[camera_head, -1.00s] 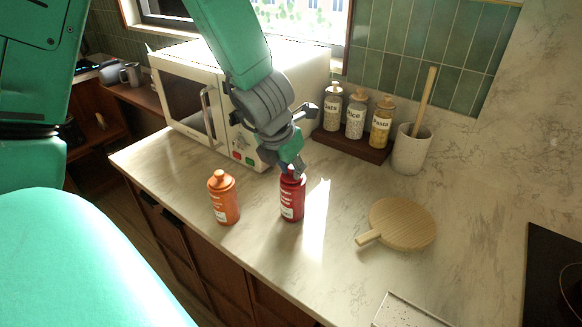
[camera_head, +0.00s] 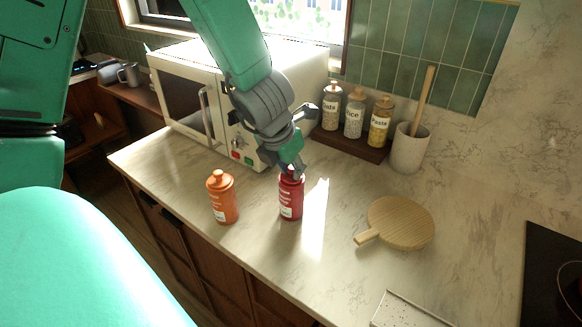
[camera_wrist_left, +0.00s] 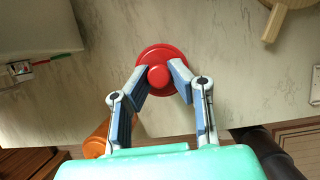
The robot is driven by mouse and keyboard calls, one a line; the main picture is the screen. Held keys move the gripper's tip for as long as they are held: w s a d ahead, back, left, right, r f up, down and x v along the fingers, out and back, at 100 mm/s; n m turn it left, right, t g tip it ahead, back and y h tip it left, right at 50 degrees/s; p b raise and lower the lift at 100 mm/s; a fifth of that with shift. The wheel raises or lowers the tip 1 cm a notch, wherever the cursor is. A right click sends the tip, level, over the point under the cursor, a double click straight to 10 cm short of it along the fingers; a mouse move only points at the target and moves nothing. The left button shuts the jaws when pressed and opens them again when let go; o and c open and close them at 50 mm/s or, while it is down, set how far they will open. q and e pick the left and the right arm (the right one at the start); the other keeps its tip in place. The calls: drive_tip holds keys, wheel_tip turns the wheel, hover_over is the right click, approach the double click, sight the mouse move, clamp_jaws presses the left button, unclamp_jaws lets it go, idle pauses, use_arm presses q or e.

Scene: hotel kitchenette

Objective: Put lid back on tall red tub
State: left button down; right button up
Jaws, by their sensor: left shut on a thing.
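The tall red tub (camera_head: 291,200) stands upright on the marble counter, just right of an orange tub (camera_head: 222,199) with its lid on. My left gripper (camera_head: 291,169) comes down from above at the top of the red tub. In the left wrist view the red lid (camera_wrist_left: 160,58) with its round knob (camera_wrist_left: 159,77) lies between the fingertips of my left gripper (camera_wrist_left: 160,84), which is shut on the knob. The lid appears on or right at the tub's top; the fingers hide the seam in the head view. My right gripper is not in view.
A white microwave (camera_head: 230,90) stands behind on the left. A wooden rack (camera_head: 345,145) with labelled jars and a utensil crock (camera_head: 409,148) stand at the back. A round wooden board (camera_head: 402,222) lies to the right. The counter between is clear.

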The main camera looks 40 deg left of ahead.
use_arm(q)
drive_tip(key=shift+f, duration=0.1)
idle(0.7)
drive_tip(key=c, duration=0.9)
unclamp_jaws()
drive_tip(key=shift+r, duration=0.2)
drive_tip(key=shift+r+p, duration=3.4)
drive_tip(key=shift+p, duration=0.2)
drive_tip(key=shift+f, duration=0.1)
clamp_jaws()
